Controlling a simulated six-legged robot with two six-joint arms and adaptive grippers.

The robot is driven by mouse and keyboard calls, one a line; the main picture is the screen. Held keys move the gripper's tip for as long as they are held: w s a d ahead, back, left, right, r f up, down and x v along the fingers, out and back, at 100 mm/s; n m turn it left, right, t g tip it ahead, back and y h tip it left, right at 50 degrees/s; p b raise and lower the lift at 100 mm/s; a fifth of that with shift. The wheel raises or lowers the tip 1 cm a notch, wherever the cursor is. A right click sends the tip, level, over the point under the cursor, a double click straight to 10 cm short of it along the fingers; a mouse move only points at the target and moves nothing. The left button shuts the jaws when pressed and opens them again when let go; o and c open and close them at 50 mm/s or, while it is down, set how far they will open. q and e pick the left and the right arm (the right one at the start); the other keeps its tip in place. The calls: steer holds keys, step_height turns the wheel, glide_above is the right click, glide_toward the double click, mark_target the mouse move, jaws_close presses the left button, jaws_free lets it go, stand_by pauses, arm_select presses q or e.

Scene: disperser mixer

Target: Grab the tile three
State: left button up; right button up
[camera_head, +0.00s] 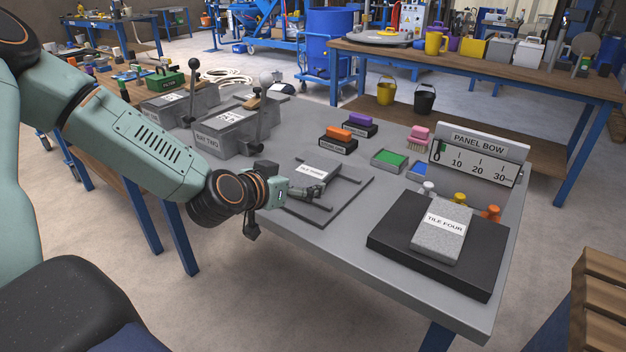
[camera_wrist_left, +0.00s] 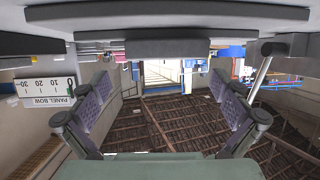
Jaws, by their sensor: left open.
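Tile three (camera_head: 313,172) is a grey slab with a white label, lying on a dark flat stand (camera_head: 345,205) on the grey table. My left gripper (camera_head: 309,191) is at the near edge of the tile in the head view, with its fingers low beside it. The gripper hides part of that edge, and I cannot tell whether it touches the tile. In the left wrist view, the fingers of my left gripper (camera_wrist_left: 160,92) are spread apart, with no object clearly held between them. Grey and dark slabs cross the top of that view. My right gripper is not in view.
Tile four (camera_head: 437,240) lies on a black block (camera_head: 388,240) to the right. A panel bow gauge (camera_head: 478,155), a green pad (camera_head: 389,160) and brushes stand behind. Grey bay boxes (camera_head: 222,130) with levers stand at the left.

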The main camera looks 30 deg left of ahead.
mark_target(308, 175)
arm_select(q)
steer(key=shift+w+a+f+b, duration=0.3)
steer(key=shift+b, duration=0.25)
steer(key=b+x, duration=0.3)
steer(key=shift+w+f, duration=0.1)
steer(key=shift+w, duration=0.15)
steer(key=shift+w+a, duration=0.1)
steer(key=shift+w, duration=0.2)
steer(key=shift+w, duration=0.1)
steer(key=c, duration=1.7)
